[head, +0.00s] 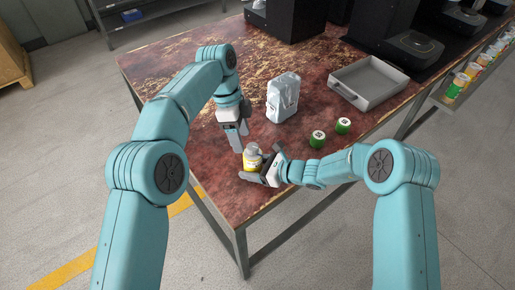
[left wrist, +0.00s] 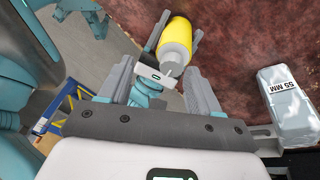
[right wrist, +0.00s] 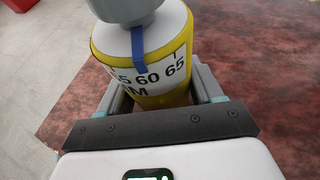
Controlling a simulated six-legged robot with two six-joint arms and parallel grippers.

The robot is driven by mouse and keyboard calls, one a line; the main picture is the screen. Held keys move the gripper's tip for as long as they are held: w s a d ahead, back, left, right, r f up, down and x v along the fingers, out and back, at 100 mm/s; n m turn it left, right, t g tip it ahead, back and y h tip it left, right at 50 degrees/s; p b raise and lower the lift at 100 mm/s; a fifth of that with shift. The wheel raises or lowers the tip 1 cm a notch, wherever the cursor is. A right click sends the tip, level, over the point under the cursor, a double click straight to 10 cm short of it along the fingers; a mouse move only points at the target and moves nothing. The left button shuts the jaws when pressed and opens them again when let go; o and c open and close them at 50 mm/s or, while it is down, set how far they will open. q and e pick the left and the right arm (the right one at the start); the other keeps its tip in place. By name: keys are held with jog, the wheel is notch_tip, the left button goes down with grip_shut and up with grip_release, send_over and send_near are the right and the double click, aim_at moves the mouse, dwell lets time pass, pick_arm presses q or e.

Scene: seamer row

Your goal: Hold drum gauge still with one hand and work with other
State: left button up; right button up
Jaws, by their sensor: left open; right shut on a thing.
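The drum gauge (head: 252,160) has a yellow body, a white scale band and a grey-white top. My right gripper (head: 263,166) is shut around it near the table's front edge. The right wrist view shows the gauge (right wrist: 150,62) between the fingers, with 60 and 65 on its scale and a blue pointer strip over the band. My left gripper (head: 240,146) is open and empty, just above and left of the gauge. In the left wrist view the gauge (left wrist: 176,42) lies beyond the open fingers. The gauge's lower part is partly hidden by the right fingers.
A pale block (head: 283,97) labelled in MM stands behind the grippers. Two green cans (head: 317,139) (head: 343,125) stand to the right. A grey tray (head: 369,82) is farther back, before dark machines (head: 410,40). Bare tabletop (head: 170,80) lies at left.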

aim_at(253, 149)
pick_arm(q)
jog(key=s+f+n+h, duration=0.25)
jog(key=n+h, duration=0.35)
jog(key=n, duration=0.6)
jog(key=s+f+n+h, duration=0.2)
jog(key=s+n+h, duration=0.3)
jog(key=n, duration=0.6)
jog(key=w+a+f+n+t+h, duration=0.1)
jog(key=w+a+n+t, duration=0.3)
jog(key=n, duration=0.6)
jog(key=a+f+n+t+h, duration=0.1)
jog(key=n+t+h, duration=0.1)
jog(key=n+t, duration=0.6)
jog(key=w+d, duration=0.1)
jog(key=d, duration=0.2)
jog(key=w+d+n+g, duration=0.1)
jog(key=w+d, duration=0.1)
jog(key=d, duration=0.1)
jog(key=w+d+n, duration=0.1)
jog(key=w+d, duration=0.1)
jog(key=d, duration=0.2)
jog(key=shift+r+g, duration=0.1)
jog(key=shift+g, duration=0.3)
jog(key=c, duration=1)
